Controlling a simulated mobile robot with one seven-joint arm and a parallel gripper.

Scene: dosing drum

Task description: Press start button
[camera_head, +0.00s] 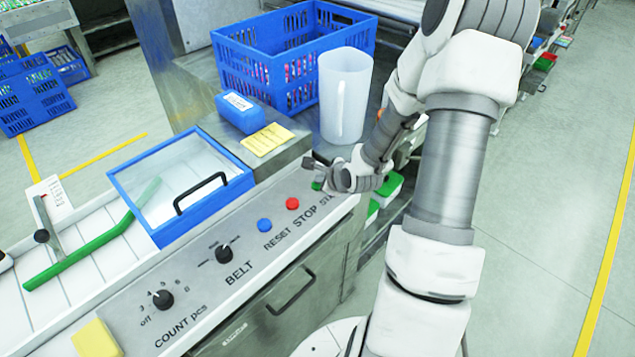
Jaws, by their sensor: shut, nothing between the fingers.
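The control panel (195,285) runs along the front of the machine. The green start button (317,186) is at its right end, above the partly covered label that begins "STA". Most of the button is hidden by my gripper (322,176), which is shut and empty right at it. I cannot tell whether the fingers touch the button. The red STOP button (292,203) and the blue RESET button (264,225) lie to its left, uncovered.
The BELT knob (224,254) and COUNT pcs knob (163,299) are farther left. A blue-framed clear lid (180,185), yellow note (267,139), blue block (240,111), translucent container (344,95) and blue crate (245,65) stand behind the panel.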

